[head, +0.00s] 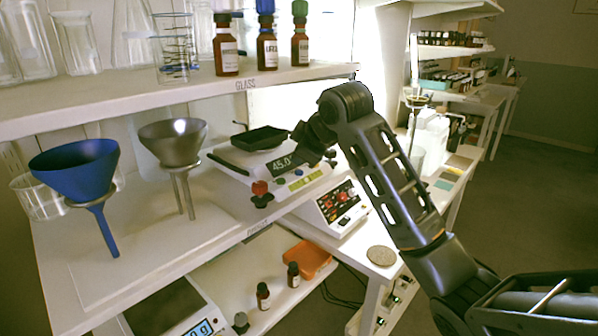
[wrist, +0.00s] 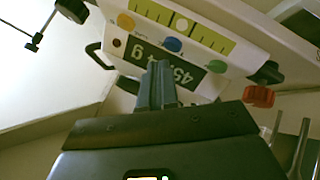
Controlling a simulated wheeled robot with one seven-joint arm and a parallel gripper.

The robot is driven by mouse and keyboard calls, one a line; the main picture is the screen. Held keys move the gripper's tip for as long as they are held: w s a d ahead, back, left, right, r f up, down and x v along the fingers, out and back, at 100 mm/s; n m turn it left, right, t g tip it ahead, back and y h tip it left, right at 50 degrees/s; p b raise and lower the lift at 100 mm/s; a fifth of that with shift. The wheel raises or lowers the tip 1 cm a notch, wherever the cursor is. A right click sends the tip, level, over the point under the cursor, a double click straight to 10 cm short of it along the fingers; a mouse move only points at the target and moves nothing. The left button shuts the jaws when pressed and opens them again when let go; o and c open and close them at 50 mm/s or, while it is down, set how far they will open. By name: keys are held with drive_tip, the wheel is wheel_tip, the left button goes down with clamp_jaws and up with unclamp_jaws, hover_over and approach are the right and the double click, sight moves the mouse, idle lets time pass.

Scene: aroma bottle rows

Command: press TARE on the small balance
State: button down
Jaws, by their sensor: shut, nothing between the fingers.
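A white balance (head: 232,160) with a black tray (head: 259,138) on top stands on the middle shelf; its dark display (head: 284,163) reads about 45.0. In the wrist view its front panel (wrist: 205,62) appears upside down, with orange (wrist: 126,21), blue (wrist: 172,44), green (wrist: 217,66) and dark red (wrist: 117,43) round buttons. No TARE lettering is legible. My gripper (wrist: 158,70) is shut and empty, its fingertips in front of the display just below the blue button in the picture. I cannot tell whether they touch the panel.
A red knob (head: 260,188) stands at the shelf edge by the balance. A blue funnel (head: 75,162) and a grey funnel (head: 172,135) stand to the left. A second balance (head: 165,300) is on the lower shelf. A white device with red buttons (head: 325,212) stands right.

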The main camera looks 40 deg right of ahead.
drive_tip(key=shift+f, duration=0.2)
drive_tip(key=shift+f, duration=0.25)
drive_tip(key=shift+f, duration=0.35)
idle(0.8)
drive_tip(key=shift+r+p, duration=0.6)
drive_tip(key=shift+r, duration=0.2)
wheel_tip(320, 180, up, 5)
drive_tip(key=p, duration=0.4)
idle(0.9)
